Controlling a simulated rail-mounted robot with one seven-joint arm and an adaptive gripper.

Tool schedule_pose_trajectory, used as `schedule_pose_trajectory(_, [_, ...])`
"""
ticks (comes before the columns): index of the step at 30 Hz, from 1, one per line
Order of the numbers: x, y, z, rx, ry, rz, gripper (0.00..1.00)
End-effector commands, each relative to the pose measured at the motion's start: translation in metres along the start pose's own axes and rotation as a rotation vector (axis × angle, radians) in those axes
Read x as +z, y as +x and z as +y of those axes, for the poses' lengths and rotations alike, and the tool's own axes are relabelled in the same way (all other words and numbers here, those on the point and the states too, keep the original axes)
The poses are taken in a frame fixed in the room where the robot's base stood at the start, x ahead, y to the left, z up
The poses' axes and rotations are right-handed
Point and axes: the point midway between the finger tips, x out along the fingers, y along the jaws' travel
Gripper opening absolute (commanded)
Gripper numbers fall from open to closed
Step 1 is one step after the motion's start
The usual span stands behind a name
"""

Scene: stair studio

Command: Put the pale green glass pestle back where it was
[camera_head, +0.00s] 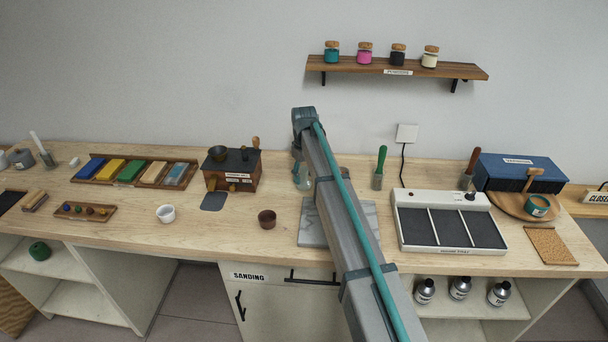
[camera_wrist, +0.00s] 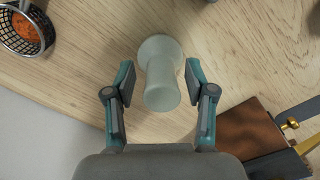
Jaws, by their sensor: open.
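The pale green glass pestle (camera_wrist: 162,75) is in the wrist view, on the wooden worktop between the two fingers of my gripper (camera_wrist: 160,80). It has a wide rounded end and a narrower waist, and seems to stand upright, seen from above. My gripper is open, with a finger on each side of the pestle and visible gaps to both. In the head view, a pale green glass piece (camera_head: 303,178), seemingly the pestle, shows beside my arm, right of the dark wooden mill box (camera_head: 232,172). My arm hides most of the gripper there.
A grey stone slab (camera_head: 312,229) lies under my arm. A brown cup (camera_head: 267,218) and white cup (camera_head: 166,213) stand in front. A green-handled tool (camera_head: 380,168) and a three-compartment tray (camera_head: 450,240) are to the right. A mesh cup (camera_wrist: 27,30) is at the wrist view's top left.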

Motion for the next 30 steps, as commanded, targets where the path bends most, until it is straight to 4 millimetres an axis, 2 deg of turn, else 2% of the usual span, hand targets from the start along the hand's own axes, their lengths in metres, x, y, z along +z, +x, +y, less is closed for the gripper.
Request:
schedule_pose_trajectory(8, [-0.001,-0.010,0.000,0.001,0.000,0.001,0.55])
schedule_pose_trajectory(13, [-0.001,-0.035,0.001,0.002,0.000,0.003,0.55])
schedule_pose_trajectory(21, [-0.002,-0.088,0.001,0.001,0.000,0.003,0.55])
schedule_pose_trajectory(27, [-0.001,-0.114,0.001,0.000,0.000,0.001,0.55])
schedule_pose_trajectory(30, [-0.001,-0.120,0.000,0.000,0.000,0.000,0.55])
